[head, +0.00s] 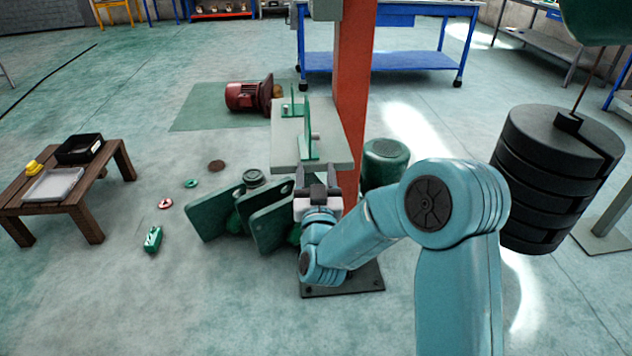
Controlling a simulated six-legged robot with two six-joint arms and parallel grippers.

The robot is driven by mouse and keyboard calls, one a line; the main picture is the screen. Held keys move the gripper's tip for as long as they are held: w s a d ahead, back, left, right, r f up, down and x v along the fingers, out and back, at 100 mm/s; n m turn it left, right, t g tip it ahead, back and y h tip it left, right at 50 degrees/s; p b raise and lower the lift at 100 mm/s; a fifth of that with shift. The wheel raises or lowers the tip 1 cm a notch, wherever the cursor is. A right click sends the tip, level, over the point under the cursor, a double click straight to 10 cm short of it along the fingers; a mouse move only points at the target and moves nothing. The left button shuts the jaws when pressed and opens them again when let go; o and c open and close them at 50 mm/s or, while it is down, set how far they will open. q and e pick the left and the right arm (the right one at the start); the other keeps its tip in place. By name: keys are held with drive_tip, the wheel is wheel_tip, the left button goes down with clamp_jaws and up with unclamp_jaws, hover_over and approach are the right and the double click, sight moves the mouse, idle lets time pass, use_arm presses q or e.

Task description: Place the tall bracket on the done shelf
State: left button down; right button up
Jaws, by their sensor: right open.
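A tall, thin green bracket (308,129) stands upright on a grey shelf (282,150) fixed to the orange column; I cannot tell whether this is the done shelf. A shorter green bracket (291,108) stands farther back on the same shelf. My right gripper (318,180) is open at the shelf's near edge, just in front of and below the tall bracket's foot. Its jaws point away from me, and nothing shows between them. My left gripper is not in view.
The orange column (353,95) rises right of the shelf. Large green plates (268,225) lean below it. A dark weight stack (552,165) hangs at right. A wooden table (88,210) stands at left, small parts lie on the floor, and a red motor (245,96) lies behind.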

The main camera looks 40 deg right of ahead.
drive_tip(key=s+a+f+n+g+y, duration=0.1)
drive_tip(key=s+a+f+g+y, duration=0.25)
drive_tip(key=f, duration=0.55)
drive_tip(key=s+a+f+n+g+y, duration=0.15)
drive_tip(key=a+f+y, duration=0.25)
drive_tip(key=a+f, duration=0.45)
drive_tip(key=s+a+f+n+g+y, duration=0.2)
drive_tip(key=a+f+g+y, duration=0.15)
drive_tip(key=f, duration=0.75)
drive_tip(key=s+a+f+g+y, duration=0.2)
drive_tip(key=s+a+f+g, duration=0.2)
drive_tip(key=s, duration=0.5)
drive_tip(key=s+a+f+g+y, duration=0.2)
drive_tip(key=s+a+f+g, duration=0.2)
drive_tip(key=s, duration=0.6)
drive_tip(key=shift+a+f+y, duration=0.3)
drive_tip(key=shift+a+f, duration=0.45)
drive_tip(key=shift+f, duration=0.2)
drive_tip(key=shift+n, duration=0.25)
wheel_tip(320, 180, up, 18)
drive_tip(key=p, duration=1.8)
drive_tip(key=shift+w+r, duration=0.15)
